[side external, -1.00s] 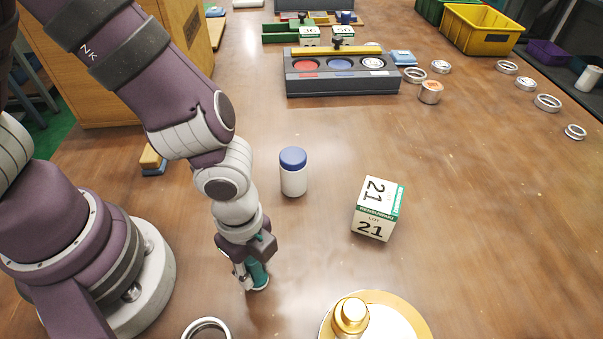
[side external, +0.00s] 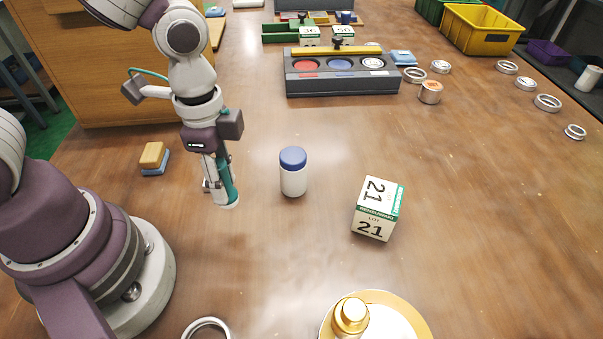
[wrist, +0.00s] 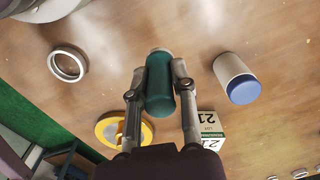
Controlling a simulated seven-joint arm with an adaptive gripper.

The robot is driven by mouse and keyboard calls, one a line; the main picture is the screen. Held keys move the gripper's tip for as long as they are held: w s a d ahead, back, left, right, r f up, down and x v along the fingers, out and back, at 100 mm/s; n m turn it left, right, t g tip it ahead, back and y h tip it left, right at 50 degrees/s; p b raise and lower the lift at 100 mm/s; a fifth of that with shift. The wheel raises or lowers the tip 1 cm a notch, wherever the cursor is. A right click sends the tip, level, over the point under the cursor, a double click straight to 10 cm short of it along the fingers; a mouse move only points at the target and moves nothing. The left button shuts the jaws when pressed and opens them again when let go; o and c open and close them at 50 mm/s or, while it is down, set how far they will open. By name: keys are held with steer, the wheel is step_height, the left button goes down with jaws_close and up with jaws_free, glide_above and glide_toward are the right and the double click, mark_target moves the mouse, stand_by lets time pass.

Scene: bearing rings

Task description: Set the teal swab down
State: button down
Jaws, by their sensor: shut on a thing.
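The teal swab (side external: 229,184) is a teal cylinder with a pale end. It also shows in the wrist view (wrist: 159,88). My gripper (side external: 218,188) is shut on it, with one finger on each side in the wrist view (wrist: 160,80). The swab hangs nearly upright, pale end down, left of a white bottle with a blue lid (side external: 293,172). I cannot tell whether its lower end touches the table (side external: 270,240).
A white-and-green box marked 21 (side external: 377,208) stands to the right. A gold plate with a gold weight (side external: 350,316) and a metal ring (side external: 207,328) are at the front. Yellow and blue blocks (side external: 153,158) lie left. A dark tray (side external: 342,82) is behind.

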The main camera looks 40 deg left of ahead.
steer(key=a+f+n, duration=0.1)
steer(key=a+n, duration=0.2)
steer(key=s+a+n, duration=0.1)
steer(key=a+n, duration=0.2)
steer(key=a, duration=0.1)
steer(key=a+f+n, duration=0.1)
steer(key=a+n, duration=0.1)
steer(key=a, duration=0.1)
steer(key=shift+s+a+f+n, duration=0.3)
steer(key=shift+s+n, duration=0.05)
steer(key=shift+n, duration=0.05)
steer(key=w+a, duration=0.1)
steer(key=w, duration=0.4)
steer(key=w+a+f, duration=0.1)
steer(key=w, duration=0.4)
steer(key=w+a, duration=0.2)
steer(key=w, duration=0.3)
steer(key=shift+f, duration=0.25)
steer(key=shift+w+f, duration=0.15)
steer(key=shift+f, duration=1.6)
steer(key=c, duration=0.9)
jaws_free()
steer(key=shift+f, duration=0.1)
steer(key=shift+c, duration=0.2)
